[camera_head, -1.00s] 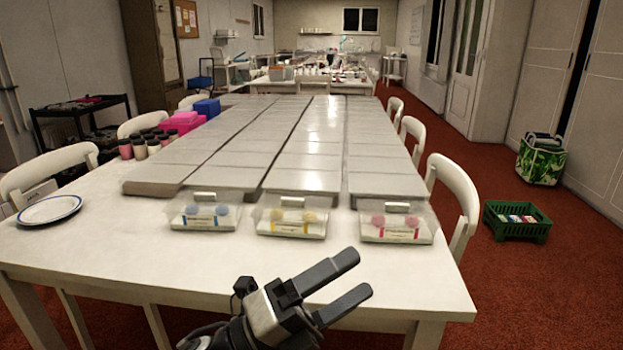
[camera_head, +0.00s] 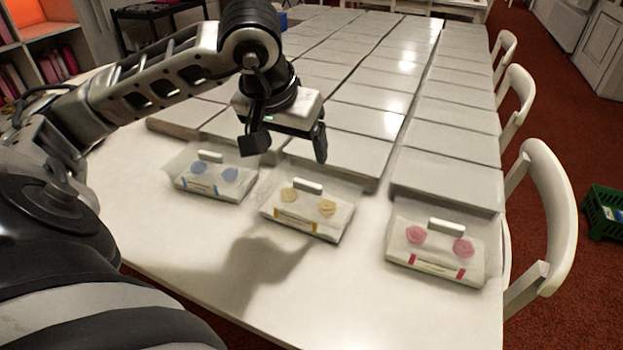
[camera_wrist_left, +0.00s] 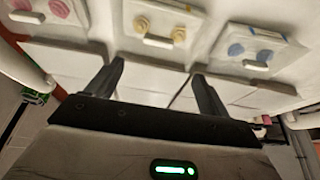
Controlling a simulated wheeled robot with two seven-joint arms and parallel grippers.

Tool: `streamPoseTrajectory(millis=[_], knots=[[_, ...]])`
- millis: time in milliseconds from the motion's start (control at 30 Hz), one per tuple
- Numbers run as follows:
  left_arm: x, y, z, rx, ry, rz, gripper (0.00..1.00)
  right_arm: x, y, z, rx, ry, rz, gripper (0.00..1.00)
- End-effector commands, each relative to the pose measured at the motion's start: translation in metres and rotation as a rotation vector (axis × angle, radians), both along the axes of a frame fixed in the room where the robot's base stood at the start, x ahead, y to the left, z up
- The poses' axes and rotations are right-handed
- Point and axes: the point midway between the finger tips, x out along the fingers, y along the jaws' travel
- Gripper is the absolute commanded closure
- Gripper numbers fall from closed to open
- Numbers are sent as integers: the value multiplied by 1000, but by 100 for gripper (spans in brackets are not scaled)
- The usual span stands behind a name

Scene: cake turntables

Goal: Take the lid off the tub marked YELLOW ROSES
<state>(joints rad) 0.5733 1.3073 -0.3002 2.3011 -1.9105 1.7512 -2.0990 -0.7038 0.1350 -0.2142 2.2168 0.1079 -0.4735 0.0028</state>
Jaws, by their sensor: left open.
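The tub with yellow roses (camera_head: 293,224) stands in the middle of three clear-lidded tubs on the white table. Its lid is on, with a pale bar handle (camera_head: 308,187) on top; the label text is too small to read. It also shows at the top middle of the left wrist view (camera_wrist_left: 160,25). My left gripper (camera_head: 288,146) is open and empty. It hangs above and just behind this tub, pointing down, apart from it. Its two spread fingers also show in the wrist view (camera_wrist_left: 158,70). My right gripper is out of view.
A tub with blue roses (camera_head: 212,178) is on the left and one with pink roses (camera_head: 436,246) on the right. Rows of flat grey boxes (camera_head: 452,140) fill the table behind. The table front (camera_head: 330,290) is clear. White chairs (camera_head: 545,215) line the right edge.

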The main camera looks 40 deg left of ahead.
Motion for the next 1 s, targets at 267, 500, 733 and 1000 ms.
streamPoseTrajectory(millis=[267, 500, 733, 1000], knots=[[19, 5, -51, -4, 4, 0, 20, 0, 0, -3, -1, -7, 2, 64], [25, 7, -66, -4, 3, 0, 20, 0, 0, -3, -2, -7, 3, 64], [37, 8, -98, -7, 3, 0, 20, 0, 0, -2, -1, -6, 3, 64], [42, 10, -109, -3, 0, 0, 20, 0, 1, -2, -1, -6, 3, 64]])
